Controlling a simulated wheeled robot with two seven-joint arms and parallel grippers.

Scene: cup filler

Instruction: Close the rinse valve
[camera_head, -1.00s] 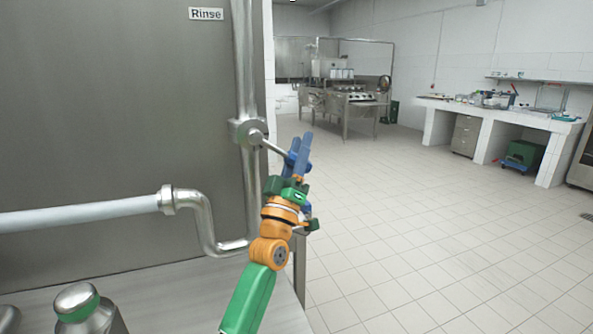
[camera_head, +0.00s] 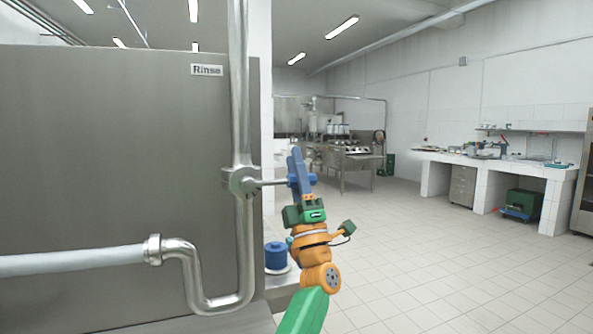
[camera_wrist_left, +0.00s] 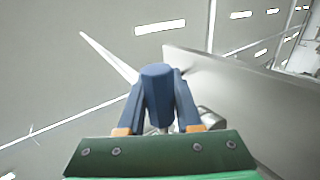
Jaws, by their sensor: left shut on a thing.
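The rinse valve (camera_head: 240,181) is a metal body on the vertical steel pipe, below and right of the "Rinse" sign (camera_head: 207,70). Its metal lever (camera_head: 273,183) points right and lies about level in the head view. My left gripper (camera_head: 300,178), with blue fingers, is at the lever's outer end and shut on its blue handle. In the left wrist view the handle (camera_wrist_left: 158,88) shows as a blue knob between the two fingers. The fingers hide part of the handle in the head view. My right gripper is not in view.
A grey hose (camera_head: 70,260) joins a bent steel pipe (camera_head: 195,285) at lower left. A large steel panel (camera_head: 110,150) stands behind. A blue cylinder (camera_head: 276,255) sits low, left of my forearm. Open tiled floor (camera_head: 430,270) lies to the right.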

